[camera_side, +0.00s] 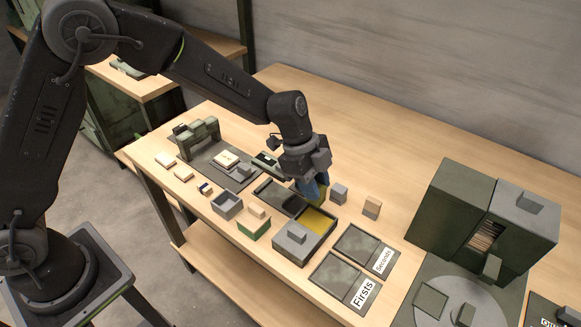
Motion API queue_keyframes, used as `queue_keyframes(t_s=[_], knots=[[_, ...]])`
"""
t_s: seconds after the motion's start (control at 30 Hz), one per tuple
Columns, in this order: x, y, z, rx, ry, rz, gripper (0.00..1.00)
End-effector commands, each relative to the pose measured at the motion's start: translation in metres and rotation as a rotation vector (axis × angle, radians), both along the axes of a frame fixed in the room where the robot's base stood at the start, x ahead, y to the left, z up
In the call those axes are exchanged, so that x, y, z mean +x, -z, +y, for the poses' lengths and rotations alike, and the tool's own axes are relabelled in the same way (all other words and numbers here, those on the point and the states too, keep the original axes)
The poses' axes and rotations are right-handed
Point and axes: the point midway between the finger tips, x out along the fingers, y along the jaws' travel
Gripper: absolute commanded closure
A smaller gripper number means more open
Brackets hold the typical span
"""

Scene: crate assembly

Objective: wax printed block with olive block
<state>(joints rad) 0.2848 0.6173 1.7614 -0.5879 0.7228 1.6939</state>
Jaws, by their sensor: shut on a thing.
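My gripper (312,188), with blue fingers, points down over the back edge of the grey tray (290,252). It is shut on a small olive block (322,196), mostly hidden by the fingers. The yellow wax-coloured pad (318,221) lies in the tray's back compartment, just below and in front of the gripper. Whether the block touches the pad cannot be told. A pale block (226,160) with a small dark mark lies on the dark mat; it may be the printed block.
A grey block (339,193) and a tan block (372,206) stand close right of the gripper. A green box (254,231) and an open grey box (227,206) stand in front. Flat trays labelled Seconds (365,243) and Firsts (338,275) lie right.

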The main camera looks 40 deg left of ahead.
Motion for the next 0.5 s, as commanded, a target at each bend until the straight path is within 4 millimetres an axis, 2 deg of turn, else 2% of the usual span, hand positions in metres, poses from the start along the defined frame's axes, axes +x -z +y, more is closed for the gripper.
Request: queue_keyframes(t_s=[0.17, 0.5], knots=[[-0.002, 0.007, -0.005, 0.001, 0.036, 0.002, 0.90], [-0.002, 0.041, -0.004, 0.003, 0.031, 0.002, 0.90]])
